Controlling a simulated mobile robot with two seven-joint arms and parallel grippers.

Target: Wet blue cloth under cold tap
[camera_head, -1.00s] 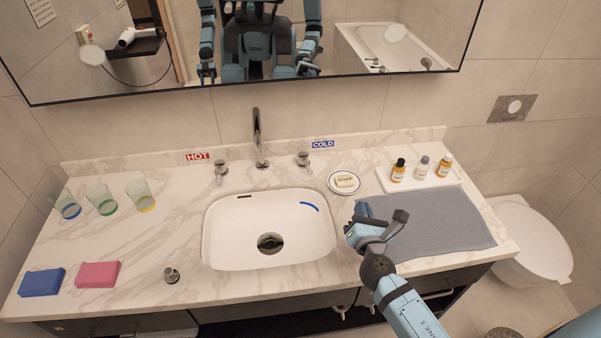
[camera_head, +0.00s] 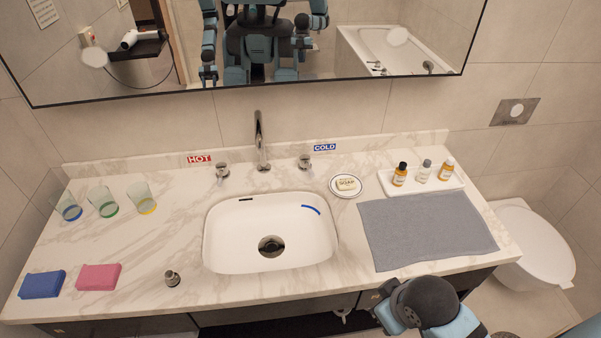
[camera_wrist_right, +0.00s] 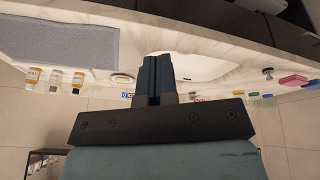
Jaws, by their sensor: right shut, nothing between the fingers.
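A folded blue cloth (camera_head: 41,283) lies on the counter at the front left, left of a pink cloth (camera_head: 99,277). The cold tap handle (camera_head: 304,162) stands right of the spout (camera_head: 261,140), near the COLD label (camera_head: 325,147). The sink (camera_head: 270,232) is below the spout, with a blue mark (camera_head: 311,209) inside. No water shows running. My right gripper (camera_wrist_right: 157,78) is shut and empty in the right wrist view. In the head view only my right arm shows, low at the front right edge. My left gripper is not in view.
The HOT handle (camera_head: 222,170) is left of the spout. Glasses (camera_head: 103,200) stand at the left. A soap dish (camera_head: 346,187), a grey towel (camera_head: 427,230) and a tray (camera_head: 398,184) with bottles lie at the right. A small metal knob (camera_head: 171,277) sits on the front counter.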

